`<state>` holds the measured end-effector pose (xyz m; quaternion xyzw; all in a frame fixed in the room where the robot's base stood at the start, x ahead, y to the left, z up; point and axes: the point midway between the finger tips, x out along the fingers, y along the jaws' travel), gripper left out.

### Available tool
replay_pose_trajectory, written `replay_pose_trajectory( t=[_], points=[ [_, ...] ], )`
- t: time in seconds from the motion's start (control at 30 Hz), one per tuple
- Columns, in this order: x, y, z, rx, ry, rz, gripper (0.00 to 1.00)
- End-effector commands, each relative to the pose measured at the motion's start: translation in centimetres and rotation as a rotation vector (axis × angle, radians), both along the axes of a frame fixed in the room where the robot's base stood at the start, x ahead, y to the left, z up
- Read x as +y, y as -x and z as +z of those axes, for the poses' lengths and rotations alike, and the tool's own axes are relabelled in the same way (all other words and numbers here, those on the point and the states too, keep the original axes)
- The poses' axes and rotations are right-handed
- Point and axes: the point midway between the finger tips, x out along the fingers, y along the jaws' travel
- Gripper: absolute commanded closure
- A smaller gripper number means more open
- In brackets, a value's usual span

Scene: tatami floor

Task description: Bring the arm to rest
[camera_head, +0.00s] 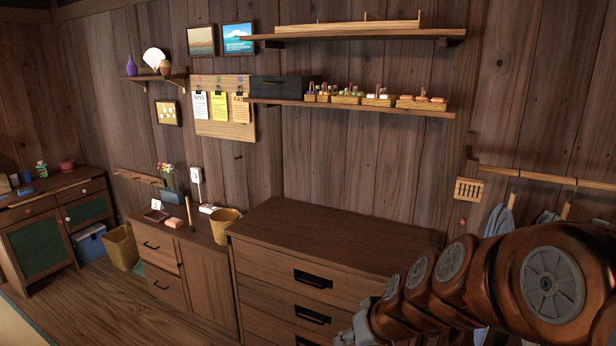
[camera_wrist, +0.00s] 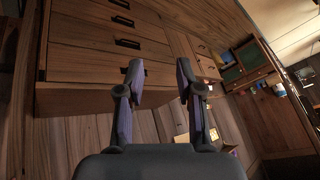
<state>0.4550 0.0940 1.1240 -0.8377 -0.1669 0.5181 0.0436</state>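My arm (camera_head: 480,275) reaches in from the right edge in the head view, its brown and grey links bent in front of the tall drawer chest. My gripper shows only in part at the lower right of the head view, where its fingers are not clear. In the wrist view my gripper (camera_wrist: 158,95) has its two fingers spread apart with nothing between them.
The drawer chest (camera_head: 330,240) has a bare top. A lower cabinet (camera_head: 205,265) left of it holds small items and a wicker basket (camera_head: 224,226). Wall shelves (camera_head: 355,107) hang above the chest. A green-panelled cabinet (camera_head: 42,243) stands at far left. Floor (camera_head: 110,300) shows at lower left.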

Motion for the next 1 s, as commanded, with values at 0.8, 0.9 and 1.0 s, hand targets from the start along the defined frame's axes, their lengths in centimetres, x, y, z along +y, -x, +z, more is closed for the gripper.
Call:
replay_pose_trajectory(
  t=[0.8, 0.9, 1.0],
  points=[
    [-9.5, 26.5, -0.9, 0.616, 0.320, -0.157, 0.64],
    [-9.5, 26.5, -0.9, 0.616, 0.319, -0.156, 0.64],
    [-9.4, 26.5, -0.9, 0.615, 0.318, -0.156, 0.64]
  ],
)
